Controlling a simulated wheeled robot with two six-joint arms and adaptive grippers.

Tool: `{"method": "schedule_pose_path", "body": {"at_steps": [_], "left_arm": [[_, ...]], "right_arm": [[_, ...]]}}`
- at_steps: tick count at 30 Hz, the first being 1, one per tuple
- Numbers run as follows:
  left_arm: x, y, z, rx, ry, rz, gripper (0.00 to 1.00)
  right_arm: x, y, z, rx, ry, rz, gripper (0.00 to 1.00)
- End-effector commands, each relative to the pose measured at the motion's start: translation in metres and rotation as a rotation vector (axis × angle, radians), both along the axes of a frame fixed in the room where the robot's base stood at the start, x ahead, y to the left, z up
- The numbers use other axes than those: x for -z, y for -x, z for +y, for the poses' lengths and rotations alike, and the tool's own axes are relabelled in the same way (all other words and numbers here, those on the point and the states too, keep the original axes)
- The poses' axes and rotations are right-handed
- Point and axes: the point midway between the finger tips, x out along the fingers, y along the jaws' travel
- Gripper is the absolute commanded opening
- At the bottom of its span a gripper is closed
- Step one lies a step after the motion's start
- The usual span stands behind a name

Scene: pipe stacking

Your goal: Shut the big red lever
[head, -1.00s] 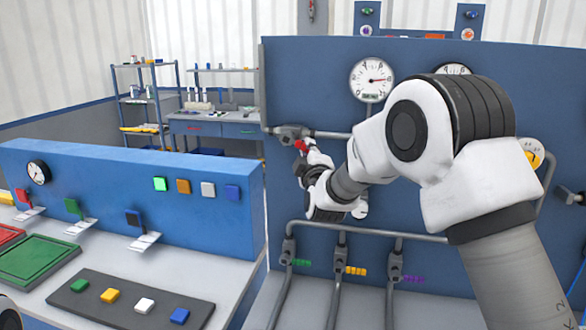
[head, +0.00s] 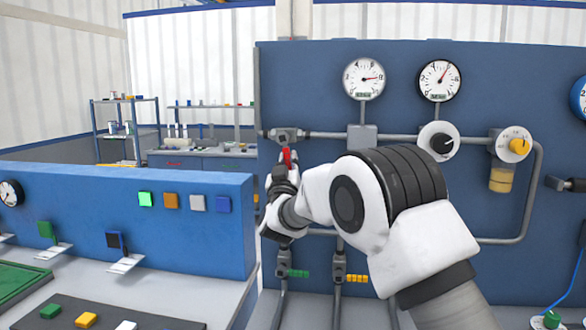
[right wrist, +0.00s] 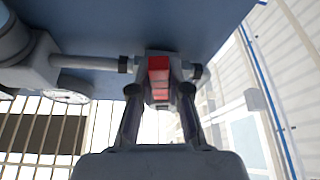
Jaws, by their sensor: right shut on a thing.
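The big red lever (head: 287,157) hangs down from a grey valve body (head: 286,135) on the upper pipe, at the left edge of the blue pipe panel. In the right wrist view the red lever (right wrist: 158,72) lies between the two fingers. My right gripper (head: 285,166) is shut on the lever, just below the valve; it also shows in the right wrist view (right wrist: 160,92). The gripper and hand hide the lower part of the lever. My left gripper is not in view.
The pipe panel (head: 480,80) bears gauges, a black knob (head: 442,144) and a yellow knob (head: 519,146). Small valves with green (head: 299,273) and yellow (head: 357,278) handles sit low. A blue console with coloured buttons (head: 145,199) stands at left.

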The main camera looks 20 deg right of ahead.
Motion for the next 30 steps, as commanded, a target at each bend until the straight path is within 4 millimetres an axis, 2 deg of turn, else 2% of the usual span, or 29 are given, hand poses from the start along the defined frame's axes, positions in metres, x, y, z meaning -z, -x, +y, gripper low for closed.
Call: {"method": "schedule_pose_path", "body": {"at_steps": [12, 28, 29, 30], "left_arm": [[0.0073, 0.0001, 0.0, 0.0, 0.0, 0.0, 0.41], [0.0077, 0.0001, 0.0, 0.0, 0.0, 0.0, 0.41], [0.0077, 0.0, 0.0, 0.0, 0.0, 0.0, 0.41], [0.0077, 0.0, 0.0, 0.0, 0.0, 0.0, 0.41]], "right_arm": [[-0.0046, -0.0066, 0.0097, -0.001, -0.168, -0.124, 0.0], [-0.0058, -0.0074, 0.0109, -0.002, -0.191, -0.141, 0.0], [-0.0059, -0.0074, 0.0107, -0.001, -0.191, -0.141, 0.19], [-0.0056, -0.0074, 0.0108, -0.002, -0.19, -0.14, 0.34]]}}
